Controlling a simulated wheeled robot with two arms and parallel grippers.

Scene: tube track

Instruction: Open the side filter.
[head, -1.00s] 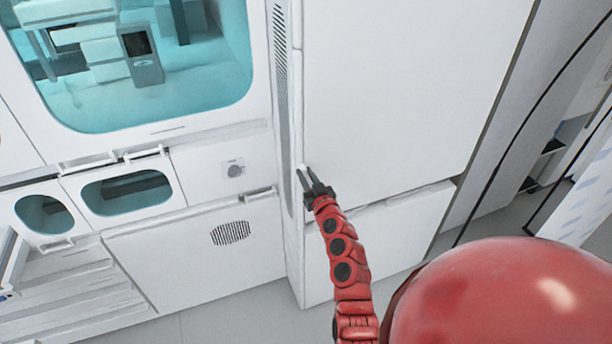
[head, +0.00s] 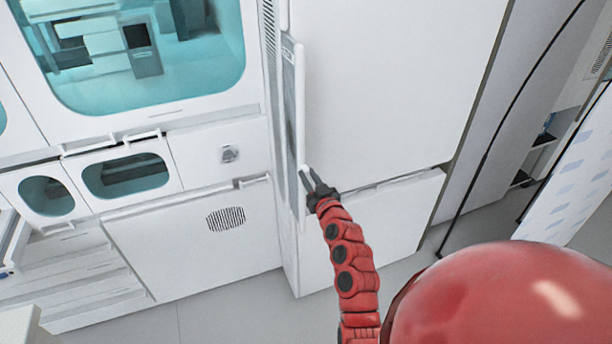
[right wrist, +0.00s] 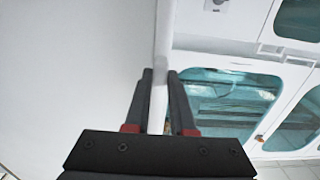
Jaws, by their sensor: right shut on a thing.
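The side filter (head: 289,120) is a tall narrow panel on the side of the white cabinet. Its upper part stands slightly away from the cabinet side, showing a grey strip and a white outer edge. My right gripper (head: 309,173) is shut on the white edge near the panel's lower end. In the right wrist view, the white edge of the side filter (right wrist: 159,100) runs upright between the two dark fingers of my right gripper (right wrist: 160,78). My left gripper is not in view.
The white cabinet (head: 390,80) stands right of the filter. A machine with a teal window (head: 180,85) and smaller oval windows (head: 125,175) is on the left. A vented white panel (head: 190,240) is below it. Grey floor (head: 210,315) is open in front.

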